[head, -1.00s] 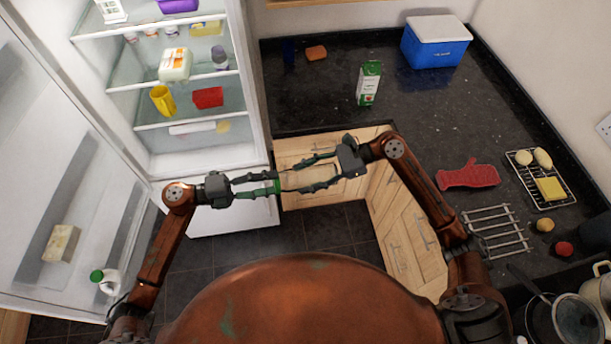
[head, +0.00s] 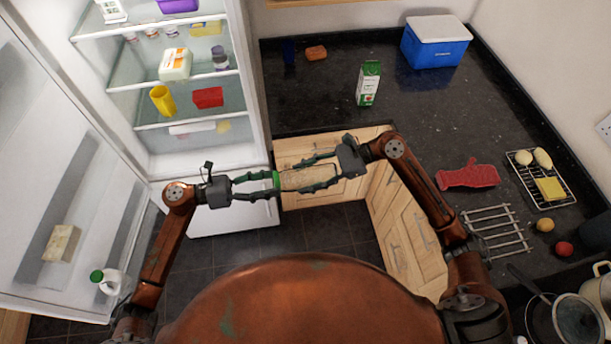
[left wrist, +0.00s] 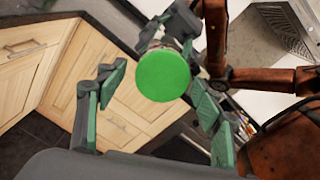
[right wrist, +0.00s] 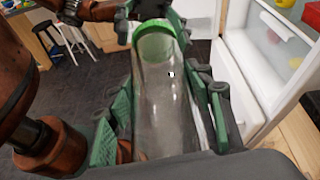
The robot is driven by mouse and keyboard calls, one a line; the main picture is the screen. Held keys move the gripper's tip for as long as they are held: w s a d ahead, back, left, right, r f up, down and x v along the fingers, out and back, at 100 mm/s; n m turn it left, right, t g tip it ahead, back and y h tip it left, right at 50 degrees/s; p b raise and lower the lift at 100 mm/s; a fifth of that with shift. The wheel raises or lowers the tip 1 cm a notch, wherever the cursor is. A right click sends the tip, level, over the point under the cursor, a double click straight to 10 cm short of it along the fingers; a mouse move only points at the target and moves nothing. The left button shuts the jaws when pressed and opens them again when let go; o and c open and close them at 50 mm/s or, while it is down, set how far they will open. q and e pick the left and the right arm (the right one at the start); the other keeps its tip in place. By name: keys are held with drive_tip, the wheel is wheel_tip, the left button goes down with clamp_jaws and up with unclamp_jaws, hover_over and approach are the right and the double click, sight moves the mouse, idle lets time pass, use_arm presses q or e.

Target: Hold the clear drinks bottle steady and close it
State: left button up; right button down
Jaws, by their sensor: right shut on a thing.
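The clear drinks bottle (right wrist: 168,95) lies between the fingers of my right gripper (head: 287,180), which is shut on it. It is hard to make out in the head view (head: 300,179). A green cap (left wrist: 163,75) sits at the bottle's end, facing my left gripper; it also shows in the right wrist view (right wrist: 155,42). I cannot tell whether the cap is screwed tight. My left gripper (left wrist: 158,100) is open, with its fingers spread on either side of the cap. In the left wrist view a gap shows between cap and left finger.
The open fridge (head: 150,128) stands at the left, its door holding a green-capped white bottle (head: 108,281). Wooden drawers (head: 320,150) lie beyond my grippers. The dark counter holds a carton (head: 368,84), blue cooler (head: 436,45) and red mitt (head: 468,176).

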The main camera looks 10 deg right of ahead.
use_arm(q)
drive_tip(key=shift+o, duration=0.4)
drive_tip(key=s+a, duration=0.1)
drive_tip(key=a, duration=1.1)
drive_tip(key=shift+s+r, duration=0.2)
drive_tip(key=shift+r, duration=0.2)
